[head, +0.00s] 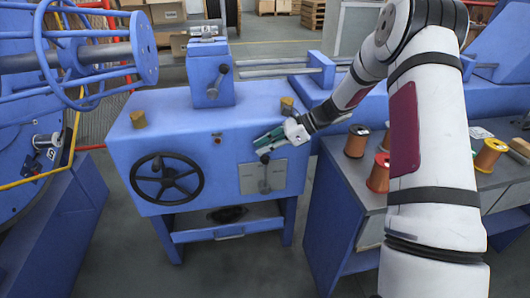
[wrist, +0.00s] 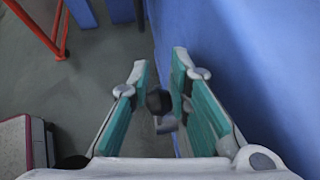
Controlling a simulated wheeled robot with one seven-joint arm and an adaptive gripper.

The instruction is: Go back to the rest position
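My gripper (head: 268,140), with teal finger pads, is in front of the blue machine cabinet (head: 150,118) at the centre of the head view. In the wrist view its two fingers (wrist: 160,68) stand apart, and I see nothing clamped by them. A black lever knob (wrist: 158,102) shows in the gap between the fingers; I cannot tell if it touches them. In the head view the lever (head: 264,172) rises from a grey plate on the cabinet front, its knob just below the fingers. My white arm reaches in from the right.
A black handwheel (head: 167,177) is left of the lever. A workbench (head: 345,155) with copper wire spools (head: 378,172) stands at the right, beneath my arm. A blue tubular cage (head: 95,55) is at the left. Grey floor (head: 235,270) is open in front.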

